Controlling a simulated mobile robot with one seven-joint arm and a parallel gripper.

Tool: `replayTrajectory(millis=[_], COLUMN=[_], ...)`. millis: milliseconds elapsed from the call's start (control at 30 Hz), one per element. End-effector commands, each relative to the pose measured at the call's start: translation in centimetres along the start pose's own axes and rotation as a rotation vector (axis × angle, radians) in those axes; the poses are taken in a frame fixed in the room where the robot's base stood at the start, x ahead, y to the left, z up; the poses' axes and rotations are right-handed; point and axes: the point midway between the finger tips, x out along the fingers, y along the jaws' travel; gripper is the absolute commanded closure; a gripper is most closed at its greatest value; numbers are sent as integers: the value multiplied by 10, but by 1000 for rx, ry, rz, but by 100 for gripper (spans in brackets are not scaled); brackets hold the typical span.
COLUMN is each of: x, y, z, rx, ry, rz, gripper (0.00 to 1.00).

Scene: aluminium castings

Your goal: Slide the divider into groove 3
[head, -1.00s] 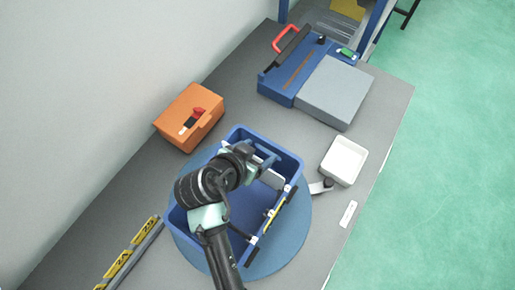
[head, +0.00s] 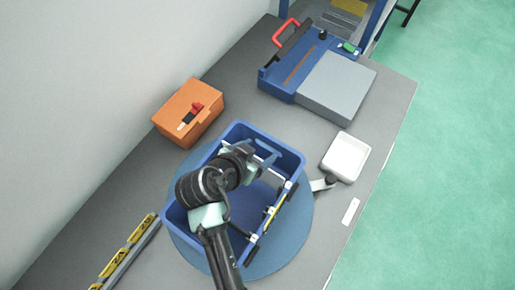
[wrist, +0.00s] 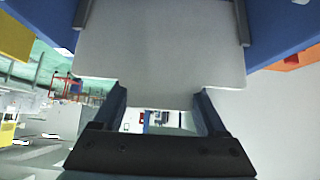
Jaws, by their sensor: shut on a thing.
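The blue crate (head: 280,142) sits on a round blue turntable (head: 297,225). My gripper (wrist: 162,100) is inside the crate's far half in the head view and is shut on the divider. The divider is a flat, light grey plate (wrist: 160,50) that fills the middle of the wrist view. Its side edges lie near dark upright strips on the blue walls there. In the head view my wrist hides most of the divider. I cannot tell which groove it lines up with, or whether its edges are in one.
An orange box (head: 188,112) stands left of the crate, and a white tray (head: 346,156) stands to the right. A blue and grey device (head: 335,88) is at the back. Yellow-marked rails (head: 125,258) lie at the front left. A dark clamp (head: 321,184) touches the turntable's right side.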

Motion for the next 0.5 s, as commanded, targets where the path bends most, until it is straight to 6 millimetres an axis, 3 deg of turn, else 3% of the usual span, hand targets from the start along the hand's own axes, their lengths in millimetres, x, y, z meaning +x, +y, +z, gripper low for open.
replayTrajectory(millis=[500], x=[10], y=[0], z=[10], rx=[0], ry=[0], rz=[0], gripper=[82])
